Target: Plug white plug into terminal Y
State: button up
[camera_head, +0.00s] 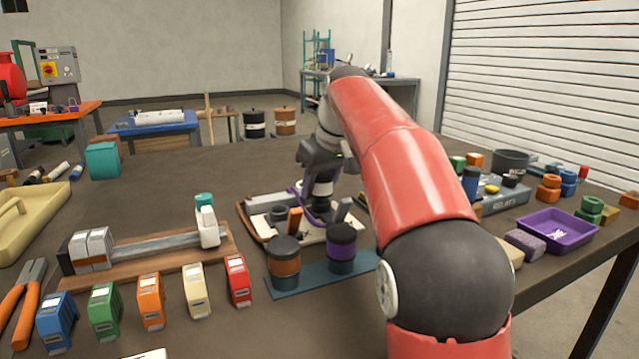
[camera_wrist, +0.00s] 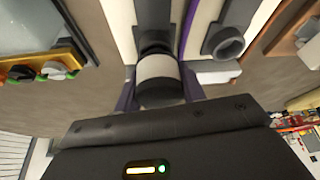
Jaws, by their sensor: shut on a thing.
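The white plug, a dark cylinder with a white band (camera_head: 322,188), is upright between my gripper's fingers over the pale board (camera_head: 258,228). My gripper (camera_head: 320,180) is shut on it. In the wrist view the white band (camera_wrist: 157,69) and a dark end show between the fingers. A purple cord (camera_head: 298,196) curves beside the plug; its attachment is unclear. A dark round socket (camera_wrist: 226,44) is on the board, beside the plug in the wrist view. I cannot read any terminal letter, tell which is terminal Y, or see whether the plug's tip is seated.
Orange-banded (camera_head: 285,262) and purple-banded (camera_head: 341,247) dark cylinders stand on a blue plate in front of the board. A rail on a wooden base (camera_head: 150,262) and several coloured blocks lie left. A purple tray (camera_head: 556,231) is right. The table's middle left is clear.

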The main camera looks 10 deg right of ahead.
jog(key=shift+f+b, duration=0.5)
jog(key=shift+f, duration=0.3)
jog(key=o, duration=1.2)
jog(key=shift+c, duration=0.2)
jog(key=shift+r, duration=0.1)
jog(key=p+v, duration=0.2)
jog(key=v, duration=0.5)
jog(key=shift+s+d+r, duration=0.1)
jog(key=shift+s+r, duration=0.05)
jog(key=shift+r, duration=0.2)
